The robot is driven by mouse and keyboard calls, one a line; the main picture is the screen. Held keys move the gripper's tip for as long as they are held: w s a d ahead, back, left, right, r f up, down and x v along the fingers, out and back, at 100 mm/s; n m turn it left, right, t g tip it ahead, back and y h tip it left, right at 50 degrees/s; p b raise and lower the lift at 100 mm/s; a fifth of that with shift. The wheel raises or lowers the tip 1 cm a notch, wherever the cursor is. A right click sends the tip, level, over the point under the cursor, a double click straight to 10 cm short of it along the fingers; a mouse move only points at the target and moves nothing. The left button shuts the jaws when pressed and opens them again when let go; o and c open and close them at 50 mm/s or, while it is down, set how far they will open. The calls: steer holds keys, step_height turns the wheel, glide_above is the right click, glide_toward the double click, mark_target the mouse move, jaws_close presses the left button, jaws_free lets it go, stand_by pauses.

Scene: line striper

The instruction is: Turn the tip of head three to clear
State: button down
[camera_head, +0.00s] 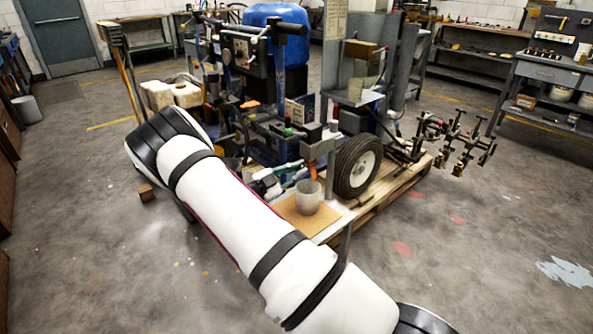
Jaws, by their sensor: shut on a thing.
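The line striper (360,165) stands on a wooden pallet, with a blue tank, a grey upright panel and a wheel. My arm crosses the front of the view and hides the machine's near left side. My gripper (297,166) shows small beyond my arm, partly hidden, at a spray head (322,148) above a pale cup. It is shut at an orange tip (312,172) pointing down there. The picture is too small to show the tip's setting or any number on the head.
The pale cup (308,197) stands on a brown board (300,218) below the head. The wheel (357,167) is close on the right. Several clamp-like brackets (458,145) stick out at the far right. The floor on the right is open.

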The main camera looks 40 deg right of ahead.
steer(key=shift+d+r, duration=0.15)
steer(key=shift+r, duration=0.1)
steer(key=c, duration=1.6)
jaws_free()
steer(key=shift+f, duration=0.1)
steer(key=shift+c, duration=0.2)
steer(key=shift+o, duration=0.6)
steer(key=o, duration=0.5)
steer(key=shift+c, duration=0.2)
steer(key=shift+f, duration=0.1)
steer(key=a, duration=0.7)
steer(key=shift+f+b, duration=0.3)
steer(key=shift+f, duration=0.05)
